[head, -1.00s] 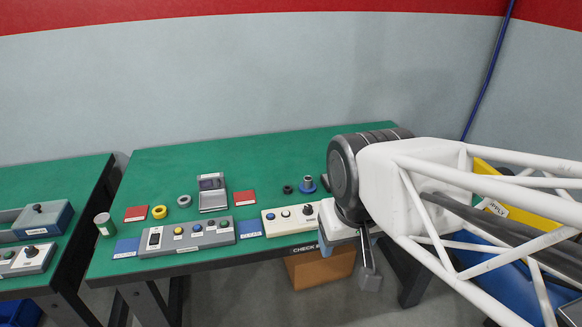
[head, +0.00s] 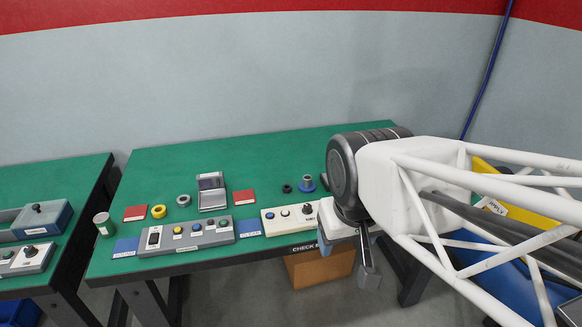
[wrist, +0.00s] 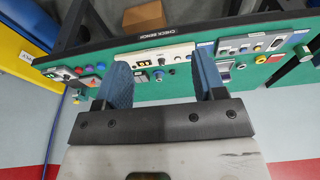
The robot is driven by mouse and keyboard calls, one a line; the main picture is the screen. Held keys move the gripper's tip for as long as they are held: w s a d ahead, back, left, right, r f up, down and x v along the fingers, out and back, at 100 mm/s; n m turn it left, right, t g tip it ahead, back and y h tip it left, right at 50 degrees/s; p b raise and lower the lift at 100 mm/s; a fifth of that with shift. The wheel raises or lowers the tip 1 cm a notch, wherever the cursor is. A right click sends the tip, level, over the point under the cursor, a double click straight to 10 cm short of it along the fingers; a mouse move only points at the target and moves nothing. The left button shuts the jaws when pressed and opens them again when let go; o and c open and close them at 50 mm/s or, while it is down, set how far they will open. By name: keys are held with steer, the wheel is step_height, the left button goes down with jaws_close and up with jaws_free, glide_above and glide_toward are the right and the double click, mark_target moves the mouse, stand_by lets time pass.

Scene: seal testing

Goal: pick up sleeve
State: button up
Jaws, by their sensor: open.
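No part is clearly marked as the sleeve. Candidates on the green bench in the head view are a yellow ring (head: 158,211), a grey ring (head: 183,200), a small black ring (head: 287,188) and a grey cylindrical piece (head: 307,180) on a blue round base. My gripper, with its blue fingers, is open and empty in the wrist view (wrist: 163,70). In the head view my arm partly hides the gripper and the bench's right end.
A grey control panel (head: 187,236) and a cream panel (head: 290,217) line the bench's front. A small grey instrument (head: 212,198) stands behind, between red pads (head: 135,213). A cardboard box (head: 320,268) lies below. The back of the green bench top (head: 250,155) is clear.

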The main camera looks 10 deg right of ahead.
steer(key=shift+o, duration=0.2)
stand_by(0.4)
steer(key=w+d+f+n+g+h, duration=0.1)
steer(key=w+d+f+n+h, duration=0.2)
steer(key=w, duration=0.6)
steer(key=w+d+f+n+h, duration=0.15)
steer(key=w+n, duration=0.25)
steer(key=w, duration=0.6)
steer(key=w+d+f+n+g+h, duration=0.1)
steer(key=w+d+f+n+h, duration=0.2)
steer(key=w, duration=0.6)
steer(key=n+t+h, duration=0.5)
steer(key=n, duration=0.8)
glide_toward(307, 181)
steer(key=w+d, duration=0.2)
steer(key=w, duration=0.1)
steer(key=shift+d, duration=0.2)
steer(key=shift+d, duration=0.15)
steer(key=shift+x, duration=1.15)
steer(key=shift+d+f, duration=0.1)
steer(key=shift+f, duration=0.05)
